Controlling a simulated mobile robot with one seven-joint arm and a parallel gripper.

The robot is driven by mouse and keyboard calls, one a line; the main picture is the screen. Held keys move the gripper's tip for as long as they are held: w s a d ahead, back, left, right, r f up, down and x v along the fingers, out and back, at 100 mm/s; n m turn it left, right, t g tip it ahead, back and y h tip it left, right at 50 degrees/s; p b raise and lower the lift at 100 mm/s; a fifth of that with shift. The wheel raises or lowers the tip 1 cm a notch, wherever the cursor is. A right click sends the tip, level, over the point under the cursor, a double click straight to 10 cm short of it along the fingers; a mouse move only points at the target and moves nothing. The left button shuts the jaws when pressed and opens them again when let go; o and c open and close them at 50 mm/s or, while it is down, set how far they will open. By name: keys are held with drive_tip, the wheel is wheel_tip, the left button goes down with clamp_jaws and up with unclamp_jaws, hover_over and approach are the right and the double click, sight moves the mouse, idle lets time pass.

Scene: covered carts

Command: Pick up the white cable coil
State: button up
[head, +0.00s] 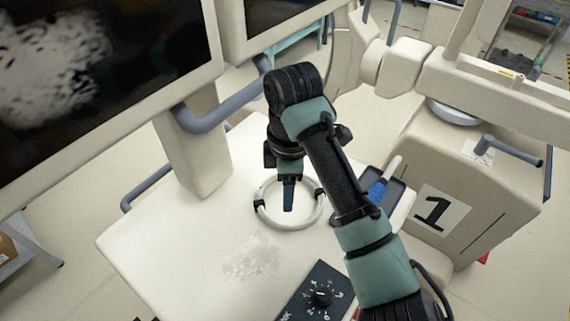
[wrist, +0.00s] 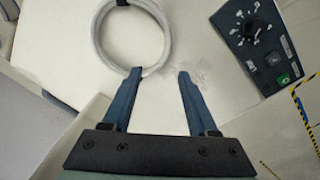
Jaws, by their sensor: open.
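The white cable coil (head: 311,222) is a ring with black ties, lying flat on the white cart top. In the wrist view the coil (wrist: 160,32) is at the upper left, ahead of the fingers. My gripper (head: 288,208) points down over the coil in the head view. In the wrist view my gripper (wrist: 160,73) has its two blue fingers apart with nothing held between them. The left fingertip overlaps the coil's near rim in the picture; I cannot tell whether it touches. My arm hides part of the area right of the coil.
A black control box with a dial (head: 318,296) lies at the cart's front; it also shows in the wrist view (wrist: 262,40). A dark tray (head: 396,190) with a blue-handled item is right of the coil. A large monitor (head: 100,70) rises at the left. The white cart top (head: 165,245) is clear at left.

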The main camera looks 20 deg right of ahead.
hover_over(292, 221)
drive_tip(key=shift+g, duration=0.3)
drive_tip(key=f, duration=0.6)
drive_tip(key=shift+s+f, duration=0.25)
drive_tip(key=shift+f, duration=0.15)
drive_tip(key=shift+w+f+p, duration=0.2)
drive_tip(key=shift+f+p, duration=0.45)
drive_tip(key=shift+f, duration=2.25)
clamp_jaws()
drive_tip(key=shift+r, duration=0.1)
